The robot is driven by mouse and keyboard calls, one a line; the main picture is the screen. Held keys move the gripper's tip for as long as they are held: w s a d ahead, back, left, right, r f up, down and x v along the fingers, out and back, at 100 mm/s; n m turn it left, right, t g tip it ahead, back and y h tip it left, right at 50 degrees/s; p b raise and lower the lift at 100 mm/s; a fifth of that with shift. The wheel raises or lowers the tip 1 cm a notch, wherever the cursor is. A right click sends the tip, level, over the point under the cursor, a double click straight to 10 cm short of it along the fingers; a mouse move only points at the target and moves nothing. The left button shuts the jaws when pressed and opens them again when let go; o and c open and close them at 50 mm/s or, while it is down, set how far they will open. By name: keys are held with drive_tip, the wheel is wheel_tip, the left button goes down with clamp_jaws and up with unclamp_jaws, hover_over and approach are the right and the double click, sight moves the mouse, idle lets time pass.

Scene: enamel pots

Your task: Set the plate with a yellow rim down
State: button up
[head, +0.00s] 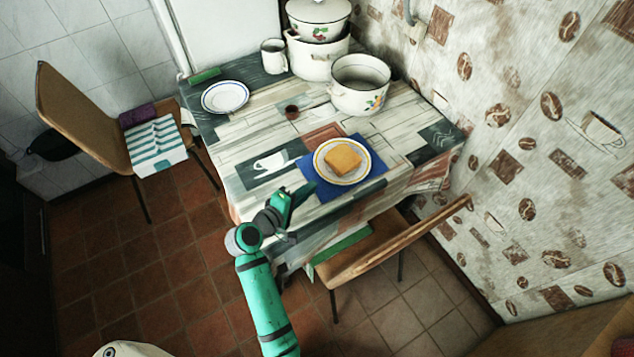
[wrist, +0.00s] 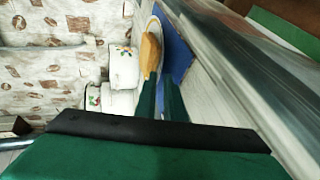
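The plate with a yellow rim (head: 321,172) lies on a blue cloth (head: 318,188) at the table's near right side. A square slice of bread (head: 342,158) is on it. In the wrist view the plate (wrist: 155,24) shows edge-on beyond the fingers, with the bread (wrist: 150,52) and the blue cloth (wrist: 178,50). My gripper (head: 303,190) is low over the table's near edge, just left of and nearer than the plate. Its two fingers (wrist: 160,98) stand apart, with a narrow gap and nothing visibly held between them. Their exact distance from the rim is hard to tell.
A chair (head: 375,245) stands at the near side. The table's left-middle is mostly clear.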

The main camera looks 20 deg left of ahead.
drive_tip(key=shift+v, duration=2.65)
